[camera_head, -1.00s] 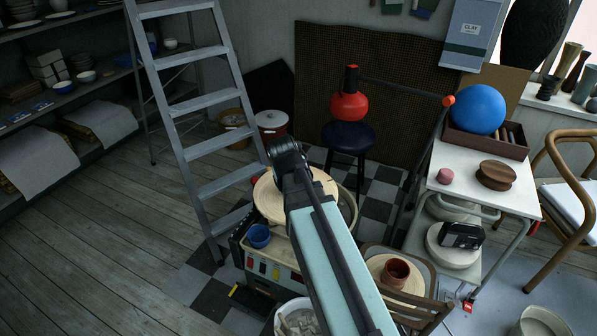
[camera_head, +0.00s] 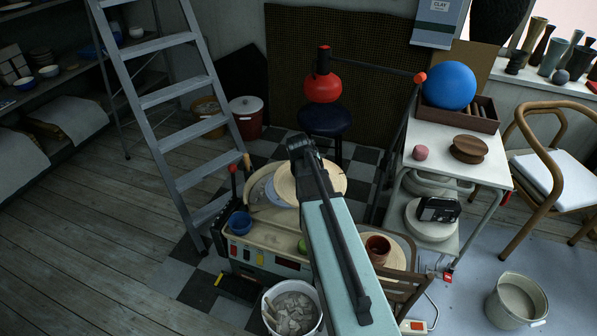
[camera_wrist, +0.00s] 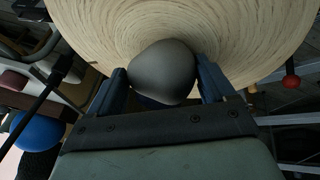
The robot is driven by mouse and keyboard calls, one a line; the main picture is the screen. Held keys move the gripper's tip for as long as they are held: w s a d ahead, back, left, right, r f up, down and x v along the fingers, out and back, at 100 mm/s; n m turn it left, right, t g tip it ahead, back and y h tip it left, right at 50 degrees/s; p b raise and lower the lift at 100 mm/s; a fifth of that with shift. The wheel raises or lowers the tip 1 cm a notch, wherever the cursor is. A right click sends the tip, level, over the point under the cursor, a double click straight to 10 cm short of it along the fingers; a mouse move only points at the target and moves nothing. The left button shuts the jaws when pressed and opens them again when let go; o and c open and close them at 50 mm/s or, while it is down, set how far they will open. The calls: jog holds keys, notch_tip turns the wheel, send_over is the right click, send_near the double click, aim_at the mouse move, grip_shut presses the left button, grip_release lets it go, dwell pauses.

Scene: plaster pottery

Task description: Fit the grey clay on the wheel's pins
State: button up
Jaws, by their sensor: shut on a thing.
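The grey clay (camera_wrist: 162,72) is a smooth rounded lump between the two fingers of my gripper (camera_wrist: 161,68) in the wrist view. My gripper is shut on it. A broad pale round disc (camera_wrist: 250,40) lies right beyond the clay and seems joined to it. In the head view the disc (camera_head: 335,182) shows beside my arm, which hides the clay and fingers. The wheel (camera_head: 264,190) shows to the left of the disc as a grey-blue round head in a pale pan, partly covered by it. I cannot make out the pins.
A blue cup (camera_head: 239,223) stands at the wheel's front left. A bucket of scraps (camera_head: 292,310) is in front. A white cart (camera_head: 447,137) stands at the right, a ladder (camera_head: 190,125) at the left. A brown cup (camera_head: 378,249) stands right of my arm.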

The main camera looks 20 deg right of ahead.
jog(key=w+d+f+n+t+y, duration=0.1)
jog(key=w+d+f+n, duration=0.1)
jog(key=w+f, duration=0.5)
jog(key=w+d+f+n+y, duration=0.1)
jog(key=w+d+f+n, duration=0.1)
jog(key=w+f+n, duration=0.3)
jog(key=w+f, duration=0.2)
jog(key=w, duration=0.1)
jog(key=shift+w+d+f+n+t+y, duration=0.3)
jog(key=shift+d+f+t+y, duration=0.05)
jog(key=shift+d+t+y, duration=0.05)
jog(key=w+n+y, duration=0.1)
jog(key=w+n, duration=0.1)
jog(key=n, duration=0.1)
jog(key=shift+w+a+f+n+y, duration=0.1)
jog(key=shift+w+a+n+y, duration=0.2)
jog(key=shift+w+a+y, duration=0.1)
jog(key=n+g+y, duration=0.1)
jog(key=n, duration=0.4)
jog(key=w+a+n+g+y, duration=0.1)
jog(key=n+y, duration=0.1)
jog(key=n, duration=0.2)
jog(key=a+n+g+y, duration=0.1)
jog(key=n+g, duration=0.1)
jog(key=n, duration=0.3)
jog(key=shift+w+a+r+n+y, duration=0.25)
jog(key=shift+r+n+y, duration=0.05)
jog(key=shift+r+y, duration=0.1)
jog(key=shift+f, duration=0.15)
jog(key=shift+f, duration=2.05)
